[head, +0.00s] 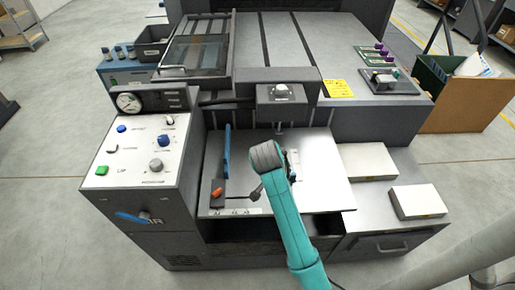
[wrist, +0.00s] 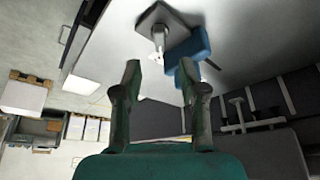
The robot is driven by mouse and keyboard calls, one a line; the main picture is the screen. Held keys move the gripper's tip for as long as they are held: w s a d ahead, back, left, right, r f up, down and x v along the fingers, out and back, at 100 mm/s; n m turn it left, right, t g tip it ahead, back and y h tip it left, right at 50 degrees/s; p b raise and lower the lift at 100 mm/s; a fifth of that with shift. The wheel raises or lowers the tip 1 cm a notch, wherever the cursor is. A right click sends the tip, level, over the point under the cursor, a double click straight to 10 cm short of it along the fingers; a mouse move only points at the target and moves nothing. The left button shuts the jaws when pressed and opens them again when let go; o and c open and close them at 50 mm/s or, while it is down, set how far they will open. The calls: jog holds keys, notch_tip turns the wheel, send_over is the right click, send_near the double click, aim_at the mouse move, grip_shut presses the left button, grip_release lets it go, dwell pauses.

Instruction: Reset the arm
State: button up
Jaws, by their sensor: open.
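My gripper (wrist: 159,72) is open, with its two dark fingers apart and nothing between them in the wrist view. Beyond the fingertips there is a grey fitting with a pale tip (wrist: 158,34) and a blue block (wrist: 186,52) beside it. In the head view my teal arm reaches over the machine's white plate (head: 325,178); the fingers cannot be made out there. A blue upright bar (head: 227,150) and a small block with an orange knob (head: 217,191) stand left of my arm. A dark rod (head: 242,199) lies near the block.
The control panel (head: 138,157) with gauge and knobs is on the left. A grey head unit (head: 281,92) overhangs the plate. Two pale blocks (head: 368,161) (head: 418,201) lie on the right shelf. A crate (head: 460,103) stands at far right.

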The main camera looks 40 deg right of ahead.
jog(key=s+a+f+n+t+y, duration=0.1)
jog(key=s+a+f+n+t, duration=0.35)
jog(key=s+a, duration=0.2)
jog(key=s+a+f+n+t+y, duration=0.1)
jog(key=s+a+f+n+t, duration=0.2)
jog(key=s+a+f+n, duration=0.35)
jog(key=s+a+r+n+t+y, duration=0.1)
jog(key=s+a+r+n+t, duration=0.1)
jog(key=s+r, duration=0.7)
jog(key=s+a+r+n+t+y, duration=0.1)
jog(key=s+a+r+n+t, duration=0.2)
jog(key=s+r, duration=0.7)
jog(key=shift+s+a+r+t, duration=0.2)
jog(key=shift+s+t, duration=0.05)
jog(key=shift+t, duration=0.5)
